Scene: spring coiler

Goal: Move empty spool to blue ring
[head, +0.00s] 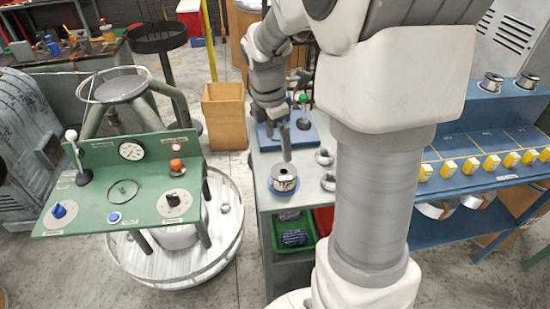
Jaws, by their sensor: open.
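A spool (284,177) with a dark top, a centre hole and a pale labelled band stands upright on the narrow grey table. My gripper (285,158) is open and points down just above and behind the spool. Its fingers look apart from the spool, though the small view leaves the exact gap unclear.
Metal rings (324,157) lie right of the spool, close to my arm. A green-knobbed lever (303,99) stands behind on a blue panel. A green control desk (120,185) is at left, and a blue bench (480,160) with yellow tags is at right.

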